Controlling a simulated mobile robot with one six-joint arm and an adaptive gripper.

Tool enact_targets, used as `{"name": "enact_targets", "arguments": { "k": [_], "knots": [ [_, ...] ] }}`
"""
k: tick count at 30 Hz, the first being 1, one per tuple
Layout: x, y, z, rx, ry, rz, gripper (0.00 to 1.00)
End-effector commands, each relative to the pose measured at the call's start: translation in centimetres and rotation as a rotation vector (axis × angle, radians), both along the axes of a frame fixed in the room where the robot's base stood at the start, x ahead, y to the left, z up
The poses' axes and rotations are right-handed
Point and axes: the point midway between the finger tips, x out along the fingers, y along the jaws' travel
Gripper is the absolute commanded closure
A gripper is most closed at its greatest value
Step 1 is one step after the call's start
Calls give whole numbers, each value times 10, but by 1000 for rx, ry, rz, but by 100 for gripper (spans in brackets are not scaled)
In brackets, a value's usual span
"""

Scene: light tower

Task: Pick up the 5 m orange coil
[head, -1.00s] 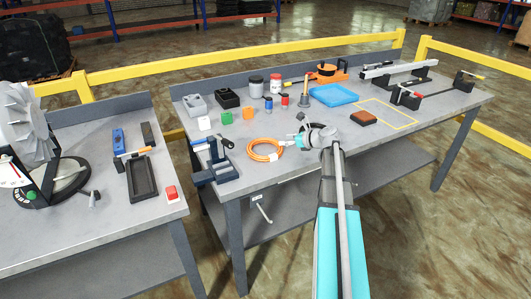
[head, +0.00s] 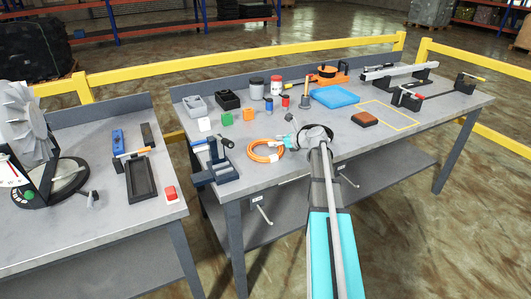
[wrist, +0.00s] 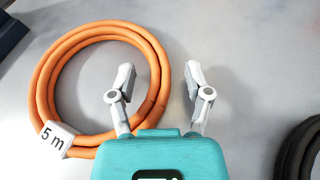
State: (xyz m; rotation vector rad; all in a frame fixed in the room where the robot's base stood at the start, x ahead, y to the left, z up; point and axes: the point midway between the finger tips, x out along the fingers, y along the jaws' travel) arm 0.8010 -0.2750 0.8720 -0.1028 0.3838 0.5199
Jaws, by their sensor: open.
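The orange coil (head: 265,151) lies flat on the grey workbench, near its front edge. In the wrist view the coil (wrist: 42,82) fills the left half, and its white tag (wrist: 59,139) reads "5 m". My gripper (wrist: 160,80) is open and empty. I cannot tell the height of the fingertips above the bench. In the head view my gripper (head: 289,141) is at the coil's right side, partly hidden by my arm.
A black coil (wrist: 303,150) lies to the right of my gripper.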

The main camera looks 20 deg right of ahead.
Motion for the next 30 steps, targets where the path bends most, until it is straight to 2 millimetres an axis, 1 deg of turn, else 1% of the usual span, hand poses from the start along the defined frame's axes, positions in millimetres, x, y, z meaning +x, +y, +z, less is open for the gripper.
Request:
{"name": "enact_targets", "arguments": {
  "k": [1, 4, 20, 21, 23, 27, 29, 30],
  "knots": [
    [4, 2, -3, 0, 0, 1, 36],
    [7, 3, -4, 1, 1, 1, 36],
    [6, 2, -3, 1, 1, -2, 36],
    [6, 2, -3, 1, 1, -2, 39],
    [6, 2, -3, 1, 1, -2, 51],
    [6, 2, -3, 1, 1, -2, 77],
    [6, 2, -3, 1, 1, -2, 88],
    [6, 2, -3, 1, 1, -2, 95]
  ]
}}
